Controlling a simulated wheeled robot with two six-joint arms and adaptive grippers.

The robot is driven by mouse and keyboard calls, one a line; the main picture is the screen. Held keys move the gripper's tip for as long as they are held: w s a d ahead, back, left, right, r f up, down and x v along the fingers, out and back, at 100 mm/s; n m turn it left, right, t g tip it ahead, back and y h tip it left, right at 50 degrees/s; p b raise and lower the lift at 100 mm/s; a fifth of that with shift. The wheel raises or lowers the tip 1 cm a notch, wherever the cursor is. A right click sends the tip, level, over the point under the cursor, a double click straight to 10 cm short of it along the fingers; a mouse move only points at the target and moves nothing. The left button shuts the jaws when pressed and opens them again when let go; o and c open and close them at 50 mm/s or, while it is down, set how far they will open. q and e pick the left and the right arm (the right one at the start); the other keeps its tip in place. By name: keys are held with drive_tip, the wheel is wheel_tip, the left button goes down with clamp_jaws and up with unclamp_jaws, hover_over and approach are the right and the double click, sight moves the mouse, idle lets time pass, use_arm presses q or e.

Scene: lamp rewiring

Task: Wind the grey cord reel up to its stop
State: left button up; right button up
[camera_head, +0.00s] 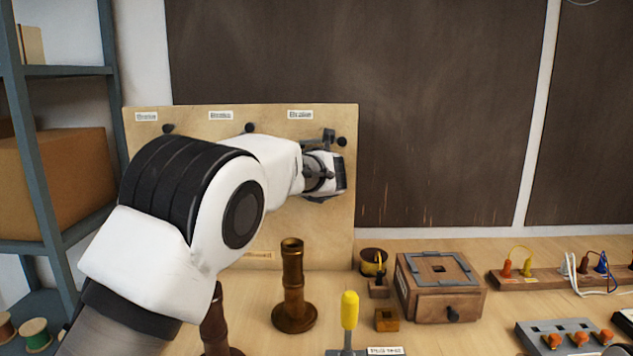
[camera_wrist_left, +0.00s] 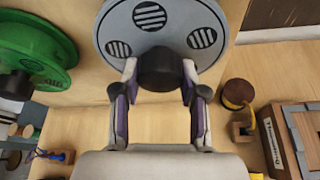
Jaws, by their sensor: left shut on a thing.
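The grey cord reel (camera_wrist_left: 165,18) faces me in the left wrist view, a disc with several dark striped round patches. Its upper edge is cut off by the frame. My left gripper (camera_wrist_left: 159,78) is shut on the reel's dark round knob (camera_wrist_left: 157,70), with one finger on each side. In the head view my left gripper (camera_head: 324,173) is at the right part of the upright wooden board (camera_head: 340,235), and my arm hides the reel. How far the reel is wound does not show. My right gripper is not in view.
A green reel (camera_wrist_left: 32,42) is left of the grey one. Below the board stand a brass lamp column (camera_head: 293,285), a yellow-handled tool (camera_head: 349,310), a yellow-and-brown spool (camera_head: 373,262) and a wooden box (camera_head: 440,300). A grey shelf (camera_head: 65,71) borders the left.

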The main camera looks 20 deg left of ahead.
use_arm(q)
drive_tip(key=shift+r, duration=0.1)
drive_tip(key=o, duration=1.2)
drive_tip(key=shift+c, duration=0.2)
drive_tip(key=v, duration=1.2)
